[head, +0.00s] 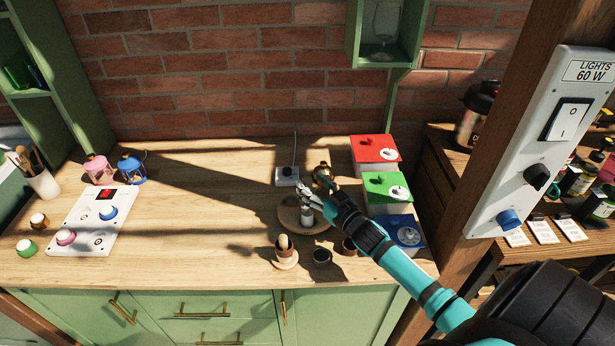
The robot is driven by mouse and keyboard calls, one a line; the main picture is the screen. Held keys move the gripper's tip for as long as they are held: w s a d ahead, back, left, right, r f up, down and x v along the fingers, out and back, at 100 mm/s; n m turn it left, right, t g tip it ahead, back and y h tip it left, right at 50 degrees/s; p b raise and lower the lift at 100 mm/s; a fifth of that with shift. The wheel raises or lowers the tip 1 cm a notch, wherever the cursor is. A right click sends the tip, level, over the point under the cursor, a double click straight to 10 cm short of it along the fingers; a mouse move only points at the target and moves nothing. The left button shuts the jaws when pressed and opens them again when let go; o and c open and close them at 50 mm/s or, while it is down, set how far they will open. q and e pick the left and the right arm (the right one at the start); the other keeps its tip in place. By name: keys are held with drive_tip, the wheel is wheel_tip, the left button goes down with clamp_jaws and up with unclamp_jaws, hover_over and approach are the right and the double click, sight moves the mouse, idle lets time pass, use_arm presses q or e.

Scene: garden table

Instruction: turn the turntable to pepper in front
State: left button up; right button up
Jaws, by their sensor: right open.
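The turntable (288,217) is a round wooden disc on the countertop, right of the middle in the head view. A small pale shaker with a dark part (306,214) stands on it. I cannot tell whether that is the pepper. My right gripper (308,196) is open over the turntable, close to the shaker. I cannot tell whether it touches anything. The gripper and arm hide the right and back parts of the turntable. A brownish round thing (322,174) shows just behind the gripper. My left gripper is not in view.
Red (375,142), green (375,180) and blue (408,222) boxes stand right of the turntable. A white switch box (287,174) is behind.

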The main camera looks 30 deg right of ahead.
drive_tip(key=shift+w, duration=1.35)
clamp_jaws()
drive_tip(key=shift+w+f, duration=0.1)
drive_tip(key=shift+f, duration=0.05)
